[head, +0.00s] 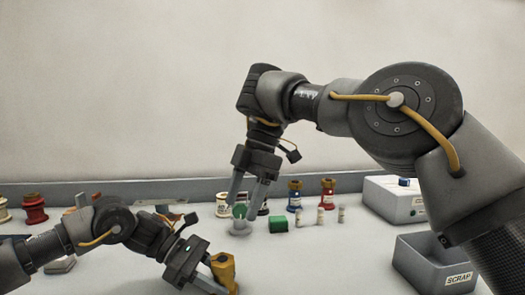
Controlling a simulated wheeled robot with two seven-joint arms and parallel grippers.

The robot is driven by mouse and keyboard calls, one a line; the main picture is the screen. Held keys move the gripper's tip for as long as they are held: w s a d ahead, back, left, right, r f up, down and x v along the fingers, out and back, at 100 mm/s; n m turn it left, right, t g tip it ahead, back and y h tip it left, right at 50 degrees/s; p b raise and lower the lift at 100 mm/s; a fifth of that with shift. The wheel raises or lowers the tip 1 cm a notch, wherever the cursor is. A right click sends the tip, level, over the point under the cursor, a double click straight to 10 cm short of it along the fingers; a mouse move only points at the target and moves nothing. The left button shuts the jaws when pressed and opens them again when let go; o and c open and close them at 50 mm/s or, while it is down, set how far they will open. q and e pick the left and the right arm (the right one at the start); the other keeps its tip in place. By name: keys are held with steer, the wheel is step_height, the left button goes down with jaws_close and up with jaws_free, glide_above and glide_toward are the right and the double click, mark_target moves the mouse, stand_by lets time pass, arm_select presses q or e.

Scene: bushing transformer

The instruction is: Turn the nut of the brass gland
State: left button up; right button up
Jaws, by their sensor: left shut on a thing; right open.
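A brass-coloured piece (223,271) is at the bottom middle of the head view, at the front of the table. My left gripper (213,281) is shut on it, and the fingers partly hide it. I cannot make out a separate nut on it. My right gripper (243,203) is open and points down further back on the table. Its fingers are at a small pale piece with a green top (240,212). I cannot tell whether they touch it.
Blue (294,196) and red (328,194) bushings stand behind. A grey bin marked SCRAP (425,262) and a white box (393,201) are at right. Spools (34,208) stand at left.

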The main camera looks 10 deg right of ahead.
mark_target(223, 260)
arm_select(q)
steer(key=shift+a+f, duration=0.1)
steer(key=shift+f, duration=0.1)
arm_select(e)
steer(key=x, duration=1.2)
steer(key=shift+s+f, duration=0.15)
steer(key=shift+f, duration=0.05)
steer(key=shift+d+r+m, duration=0.1)
steer(key=shift+r+m, duration=0.1)
steer(key=shift+m, duration=0.3)
steer(key=shift+d+m+t, duration=0.1)
steer(key=shift+m+t, duration=0.5)
steer(key=shift+m, duration=0.4)
steer(key=shift+m+t, duration=0.4)
steer(key=shift+m, duration=0.5)
steer(key=v, duration=1.2)
steer(key=w+d+r+m+t+y, duration=0.2)
steer(key=w+r+t, duration=0.3)
steer(key=r, duration=0.2)
steer(key=w+d+r+m+t+y, duration=0.2)
steer(key=w+r+t, duration=0.3)
steer(key=r, duration=0.3)
steer(key=shift+w+d+r+m, duration=0.2)
steer(key=shift+w+d+m, duration=0.2)
steer(key=shift+w+m, duration=0.35)
